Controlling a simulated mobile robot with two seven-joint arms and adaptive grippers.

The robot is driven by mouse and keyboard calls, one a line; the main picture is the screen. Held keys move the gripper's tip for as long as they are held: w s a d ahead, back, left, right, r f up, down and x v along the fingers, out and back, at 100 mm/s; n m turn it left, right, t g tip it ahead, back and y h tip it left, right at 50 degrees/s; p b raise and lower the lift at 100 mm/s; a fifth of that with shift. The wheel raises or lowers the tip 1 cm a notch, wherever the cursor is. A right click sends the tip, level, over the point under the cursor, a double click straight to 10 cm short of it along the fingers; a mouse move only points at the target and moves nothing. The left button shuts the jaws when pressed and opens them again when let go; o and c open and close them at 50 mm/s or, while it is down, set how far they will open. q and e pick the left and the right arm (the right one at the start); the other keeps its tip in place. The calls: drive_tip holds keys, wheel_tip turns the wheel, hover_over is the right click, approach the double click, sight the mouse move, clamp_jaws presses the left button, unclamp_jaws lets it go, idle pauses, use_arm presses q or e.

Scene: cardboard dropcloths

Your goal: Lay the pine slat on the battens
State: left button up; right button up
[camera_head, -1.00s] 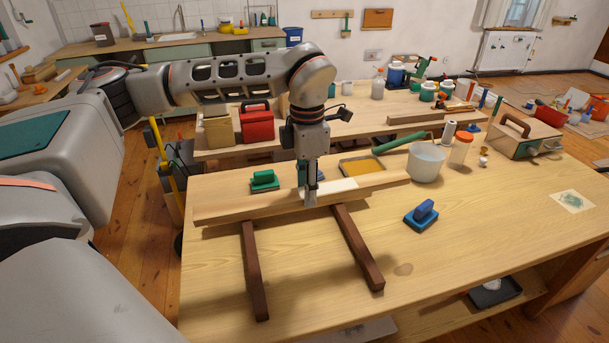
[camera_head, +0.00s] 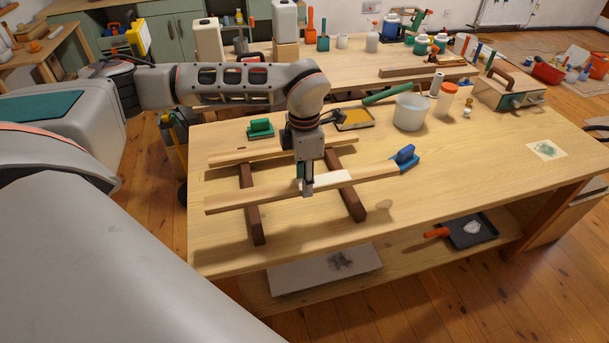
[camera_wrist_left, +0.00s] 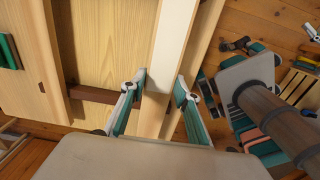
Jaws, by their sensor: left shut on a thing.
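The pine slat (camera_head: 250,195) is long and pale, with a white patch near its middle. My left gripper (camera_head: 307,190) is shut on it near the middle; the slat also shows between the fingers in the left wrist view (camera_wrist_left: 172,45). The slat crosses above two dark brown battens, the left one (camera_head: 257,228) and the right one (camera_head: 354,202). I cannot tell whether it touches them. Its right end is close to a blue-handled block (camera_head: 405,158); contact is unclear. A second pale strip (camera_head: 232,157) lies farther back, across the battens' far ends. My right gripper is not in view.
A green-handled block (camera_head: 260,128) sits behind the far strip. The bench's right part is mostly clear. A lower shelf holds a grey board (camera_head: 325,270).

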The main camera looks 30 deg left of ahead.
use_arm(q)
drive_tip(key=shift+f+b, duration=0.3)
drive_tip(key=shift+f, duration=0.6)
wheel_tip(320, 180, down, 4)
drive_tip(key=b, duration=0.3)
drive_tip(key=shift+f+b, duration=0.5)
drive_tip(key=shift+b, duration=0.05)
drive_tip(key=shift+f, duration=0.1)
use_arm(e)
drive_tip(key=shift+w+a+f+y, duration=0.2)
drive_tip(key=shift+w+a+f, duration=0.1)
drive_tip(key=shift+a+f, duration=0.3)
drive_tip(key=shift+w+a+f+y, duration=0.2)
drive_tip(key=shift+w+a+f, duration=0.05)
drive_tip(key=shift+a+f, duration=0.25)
use_arm(q)
drive_tip(key=shift+f+b, duration=0.35)
drive_tip(key=shift+f, duration=0.25)
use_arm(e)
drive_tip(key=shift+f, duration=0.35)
use_arm(q)
drive_tip(key=o, duration=1.3)
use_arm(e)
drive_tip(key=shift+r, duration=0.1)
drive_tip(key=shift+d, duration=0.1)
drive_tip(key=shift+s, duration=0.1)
